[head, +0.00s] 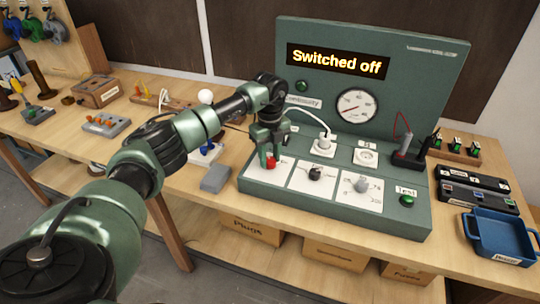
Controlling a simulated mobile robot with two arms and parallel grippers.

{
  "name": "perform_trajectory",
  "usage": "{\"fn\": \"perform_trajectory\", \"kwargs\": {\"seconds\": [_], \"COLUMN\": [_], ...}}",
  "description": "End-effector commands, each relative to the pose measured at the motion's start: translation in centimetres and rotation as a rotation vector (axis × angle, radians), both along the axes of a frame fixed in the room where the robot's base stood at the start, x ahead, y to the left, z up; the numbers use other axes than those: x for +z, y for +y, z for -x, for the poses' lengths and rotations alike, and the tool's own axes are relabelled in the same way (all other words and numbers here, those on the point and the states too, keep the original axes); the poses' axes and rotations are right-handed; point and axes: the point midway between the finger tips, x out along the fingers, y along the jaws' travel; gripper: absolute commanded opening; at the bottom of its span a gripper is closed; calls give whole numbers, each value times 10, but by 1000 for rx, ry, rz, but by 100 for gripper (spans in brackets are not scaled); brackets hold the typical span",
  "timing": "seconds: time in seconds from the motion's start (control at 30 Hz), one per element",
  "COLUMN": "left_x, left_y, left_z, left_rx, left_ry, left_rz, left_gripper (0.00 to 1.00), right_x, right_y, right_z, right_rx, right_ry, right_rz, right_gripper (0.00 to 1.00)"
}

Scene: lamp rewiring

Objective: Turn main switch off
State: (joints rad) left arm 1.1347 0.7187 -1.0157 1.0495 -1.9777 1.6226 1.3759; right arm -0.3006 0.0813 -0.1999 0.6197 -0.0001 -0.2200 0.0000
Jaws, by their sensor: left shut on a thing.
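The green test panel (400,72) stands on the workbench, and its display (337,61) reads "Switched off". A red switch knob (270,161) sits at the left of the panel's sloping front. My left gripper (267,155) reaches down from above and is shut on the red knob, hiding part of it and its label. A black knob (315,173) and a grey knob (361,185) sit to the right on their own white plates. My right gripper is not in view.
A green "Test" button (407,200) is at the panel's right. A white plug with a cable (325,141) stands in a socket. A grey block (215,178) lies left of the panel. A blue tray (499,236) is at the right, and labelled boxes (251,229) sit under the bench.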

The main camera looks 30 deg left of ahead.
Motion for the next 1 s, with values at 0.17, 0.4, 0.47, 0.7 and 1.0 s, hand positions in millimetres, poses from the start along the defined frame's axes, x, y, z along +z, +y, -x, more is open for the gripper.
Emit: {"fn": "perform_trajectory", "kwargs": {"seconds": [0.17,0.4,0.47,0.7,1.0], "left_x": [3,2,2,2,2], "left_y": [1,1,1,1,1], "left_z": [-1,-1,-1,-2,-1], "left_rx": [72,113,117,118,116], "left_ry": [-5,-6,-6,-6,-5], "left_rz": [-2,-2,-2,-2,-1], "left_gripper": [0,0,0,0,55], "right_x": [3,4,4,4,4], "right_y": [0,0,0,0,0], "right_z": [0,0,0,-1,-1], "right_rx": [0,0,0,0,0], "right_ry": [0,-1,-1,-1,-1], "right_rz": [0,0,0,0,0], "right_gripper": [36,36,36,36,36]}}
